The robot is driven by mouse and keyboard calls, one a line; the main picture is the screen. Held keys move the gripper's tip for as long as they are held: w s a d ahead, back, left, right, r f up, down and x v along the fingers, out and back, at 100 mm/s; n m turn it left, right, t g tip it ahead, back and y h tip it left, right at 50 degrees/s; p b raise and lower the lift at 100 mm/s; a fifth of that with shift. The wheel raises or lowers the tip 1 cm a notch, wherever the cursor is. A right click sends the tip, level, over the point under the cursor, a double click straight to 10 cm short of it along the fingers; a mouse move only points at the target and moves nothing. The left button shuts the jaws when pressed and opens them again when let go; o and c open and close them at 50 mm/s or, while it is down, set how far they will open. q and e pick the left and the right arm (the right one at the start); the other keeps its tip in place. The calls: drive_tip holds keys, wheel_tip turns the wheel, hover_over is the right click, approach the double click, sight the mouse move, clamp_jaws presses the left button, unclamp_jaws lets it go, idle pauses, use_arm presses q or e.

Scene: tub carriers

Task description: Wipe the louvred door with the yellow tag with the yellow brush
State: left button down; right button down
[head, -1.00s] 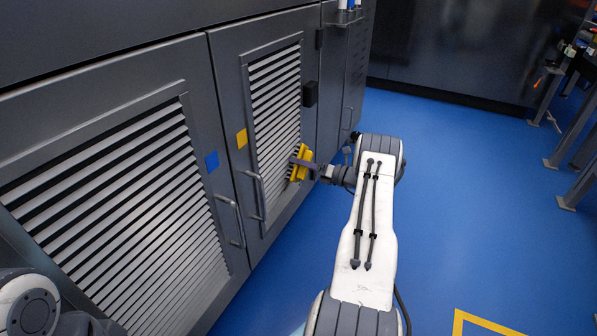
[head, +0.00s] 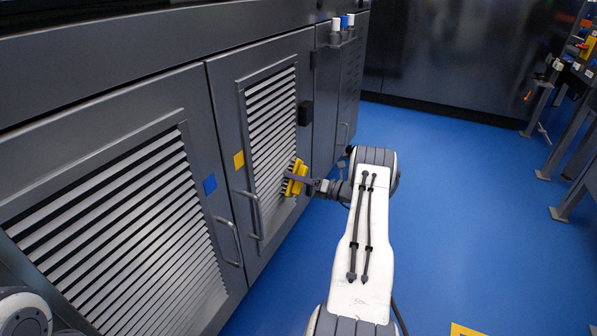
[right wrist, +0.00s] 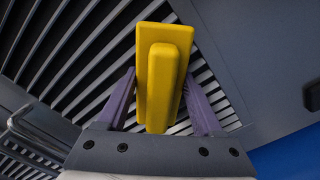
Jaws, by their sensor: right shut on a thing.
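The louvred door with the yellow tag (head: 225,120) stands shut in the head view, its slats (head: 268,120) pale and level. The yellow tag (head: 238,160) is on the door's left side, above its handle (head: 253,215). My right gripper (head: 299,184) is shut on the yellow brush (head: 296,172) and holds it at the lower right of the slats. In the right wrist view the yellow brush (right wrist: 160,75) sits between the purple fingers of my right gripper (right wrist: 160,105), with slats behind it. I cannot tell if its bristles touch them. My left gripper is out of view.
A louvred door with a blue tag (head: 210,184) stands to the left, with its own handle (head: 229,240). A dark box (head: 305,113) sits on the right edge of the yellow-tagged door. Blue floor (head: 460,200) is clear to the right.

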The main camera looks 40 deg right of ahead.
sight(291, 183)
drive_tip(key=shift+s+a+p, duration=0.2)
drive_tip(key=shift+a+p, duration=0.15)
drive_tip(key=shift+a, duration=0.25)
drive_tip(key=shift+s+a+r+p, duration=0.1)
drive_tip(key=shift+s+a+p, duration=0.1)
drive_tip(key=shift+a+p, duration=0.35)
drive_tip(key=shift+s+a+r+p, duration=0.1)
drive_tip(key=shift+s+a+p, duration=0.1)
drive_tip(key=shift+a+p, duration=0.3)
drive_tip(key=shift+s+a+f+p, duration=0.2)
drive_tip(key=shift+s+a+p, duration=0.1)
drive_tip(key=shift+a+p, duration=0.15)
drive_tip(key=shift+s+a+r+p, duration=0.15)
drive_tip(key=shift+s+a+p, duration=0.1)
drive_tip(key=shift+a+p, duration=0.5)
drive_tip(key=shift+s+a+p, duration=0.3)
drive_tip(key=shift+a+p, duration=0.3)
drive_tip(key=shift+a, duration=0.25)
drive_tip(key=shift+s+a+p, duration=0.35)
drive_tip(key=shift+a+p, duration=0.4)
drive_tip(key=shift+a, duration=0.1)
drive_tip(key=shift+s+a+p, duration=0.35)
drive_tip(key=shift+a+p, duration=0.05)
drive_tip(key=shift+a, duration=0.4)
drive_tip(key=shift+f, duration=0.2)
